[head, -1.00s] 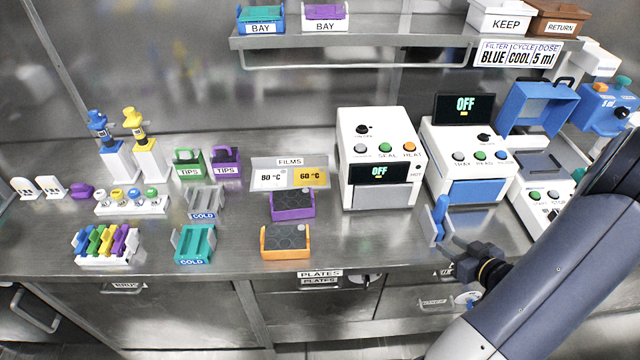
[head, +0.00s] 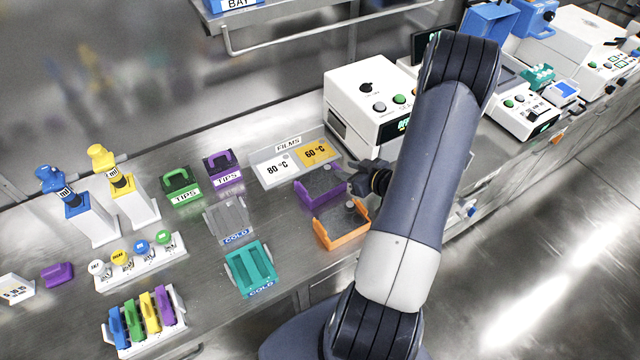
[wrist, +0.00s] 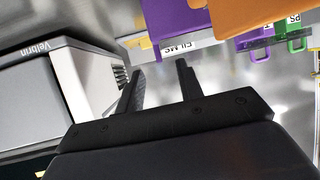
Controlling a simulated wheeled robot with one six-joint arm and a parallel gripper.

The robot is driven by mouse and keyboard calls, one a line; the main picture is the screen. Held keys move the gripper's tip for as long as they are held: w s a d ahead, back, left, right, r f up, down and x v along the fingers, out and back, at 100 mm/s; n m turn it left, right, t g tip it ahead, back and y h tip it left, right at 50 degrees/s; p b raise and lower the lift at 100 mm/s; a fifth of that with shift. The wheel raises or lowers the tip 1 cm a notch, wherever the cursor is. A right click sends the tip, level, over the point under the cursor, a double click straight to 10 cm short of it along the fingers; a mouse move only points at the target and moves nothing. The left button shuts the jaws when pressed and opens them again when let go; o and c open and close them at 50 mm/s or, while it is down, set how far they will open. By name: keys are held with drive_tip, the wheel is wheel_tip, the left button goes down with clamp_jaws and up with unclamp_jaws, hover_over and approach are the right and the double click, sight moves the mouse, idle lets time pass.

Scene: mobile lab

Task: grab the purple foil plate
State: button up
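The purple foil plate (head: 320,186) is a purple-walled holder with a dark grey top. It sits on the steel counter just in front of the films stand (head: 291,161). My gripper (head: 354,176) is at its right end, close to it; whether they touch I cannot tell. In the wrist view the purple plate (wrist: 175,28) is at the top, beyond my fingertips (wrist: 158,75). The two dark fingers are apart with nothing visible between them. The plate's far part is cut off by the frame edge there.
An orange foil plate (head: 341,226) sits just in front of the purple one and shows in the wrist view (wrist: 245,14). Teal (head: 251,268) and grey cold racks (head: 228,216) are to the left.

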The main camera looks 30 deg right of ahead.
sight(338, 166)
drive_tip(key=shift+p+x, duration=0.4)
drive_tip(key=shift+x, duration=1.5)
clamp_jaws()
